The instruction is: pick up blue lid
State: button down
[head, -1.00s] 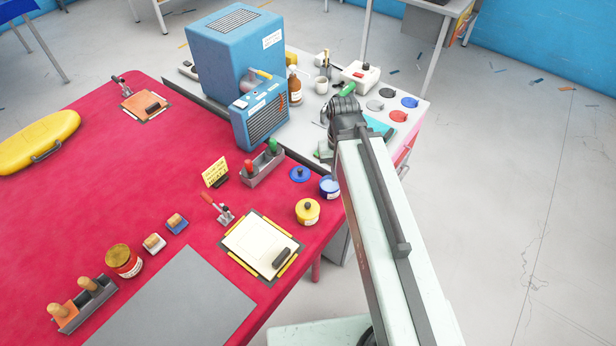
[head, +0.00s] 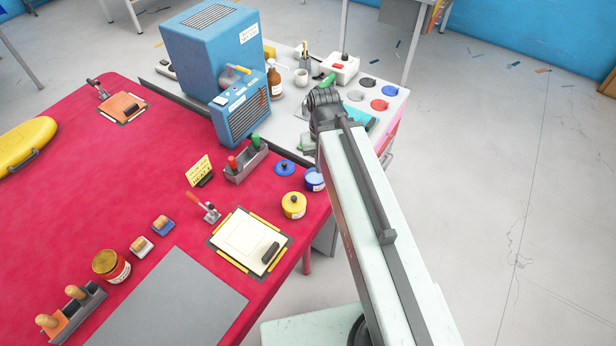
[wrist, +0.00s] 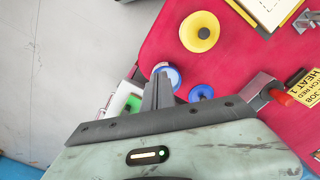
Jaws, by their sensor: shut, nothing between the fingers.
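The blue lid (head: 284,168) is a small round disc with a dark knob. It lies flat on the red table, near its right edge. In the wrist view, the blue lid (wrist: 201,93) is just right of my gripper (wrist: 160,78). My gripper's fingers are together with nothing between them, apart from the lid. In the head view my arm hides the fingers. A blue-and-white jar (head: 315,180) stands right of the lid; in the wrist view the fingertips partly overlap the jar (wrist: 172,72).
A yellow-lidded jar (head: 293,205) stands in front of the lid. A grey holder with red and green handles (head: 246,163) is behind left. A clipboard (head: 248,241) lies nearer. The white side table (head: 300,85) holds a bottle, a cup and several coloured discs.

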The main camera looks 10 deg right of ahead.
aim_at(284, 168)
jog(key=u, duration=2.55)
jog(key=k, duration=1.35)
jog(key=z, duration=0.45)
jog(key=i, duration=1.45)
jog(key=u, duration=0.05)
